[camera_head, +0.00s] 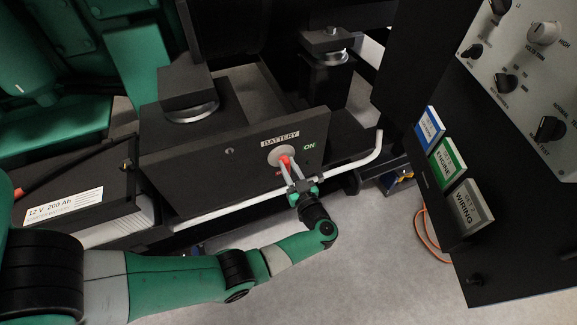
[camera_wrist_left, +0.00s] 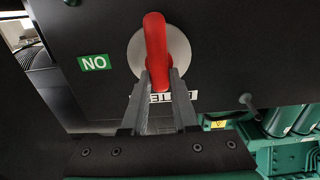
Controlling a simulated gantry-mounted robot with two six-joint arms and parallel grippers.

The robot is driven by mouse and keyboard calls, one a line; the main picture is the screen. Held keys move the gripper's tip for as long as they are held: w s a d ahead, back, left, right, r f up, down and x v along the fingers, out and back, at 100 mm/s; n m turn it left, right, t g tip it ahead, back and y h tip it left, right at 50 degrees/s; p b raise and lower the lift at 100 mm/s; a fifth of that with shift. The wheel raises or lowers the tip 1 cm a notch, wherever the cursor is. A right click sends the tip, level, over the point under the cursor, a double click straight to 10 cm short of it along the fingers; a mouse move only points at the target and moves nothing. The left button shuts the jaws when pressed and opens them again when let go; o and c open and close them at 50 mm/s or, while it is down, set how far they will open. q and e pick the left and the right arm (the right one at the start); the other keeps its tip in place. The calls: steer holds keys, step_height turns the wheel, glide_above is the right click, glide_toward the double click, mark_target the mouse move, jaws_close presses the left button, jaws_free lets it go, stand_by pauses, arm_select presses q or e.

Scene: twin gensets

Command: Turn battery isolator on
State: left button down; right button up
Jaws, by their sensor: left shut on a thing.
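The battery isolator has a red handle (camera_head: 284,160) on a pale round plate (camera_head: 275,154), mounted on a black panel (camera_head: 200,165) below a BATTERY label (camera_head: 280,138). A green ON label (camera_head: 309,147) sits to the right of the plate. My left gripper (camera_head: 290,171) reaches the handle from the front and is shut on it. In the left wrist view the red handle (camera_wrist_left: 155,45) stands between the fingertips (camera_wrist_left: 158,82), and the ON label (camera_wrist_left: 95,63) appears upside down at its left. The fingers partly cover a white label below. My right gripper is not in view.
A 12 V 200 Ah battery (camera_head: 75,190) is left of the panel. A pale bent rail (camera_head: 240,200) runs below it. A control panel (camera_head: 530,70) with several knobs and blue, green and grey binders (camera_head: 446,155) stand at right.

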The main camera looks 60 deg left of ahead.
arm_select(q)
steer(key=shift+n, duration=0.4)
steer(key=n, duration=0.2)
steer(key=shift+s+n+p, duration=0.2)
steer(key=shift+n+p, duration=0.15)
steer(key=shift+n, duration=0.05)
steer(key=shift+s+f+n+b, duration=0.1)
steer(key=shift+s+f+n, duration=0.1)
steer(key=shift+n, duration=2.2)
steer(key=shift+s+f+n+b, duration=0.15)
steer(key=shift+f+n, duration=0.1)
steer(key=shift+n, duration=2.15)
steer(key=shift+s+f+n+b, duration=0.1)
steer(key=shift+f+n, duration=0.1)
steer(key=shift+n, duration=2.2)
steer(key=c, duration=0.7)
jaws_free()
steer(key=shift+d, duration=0.1)
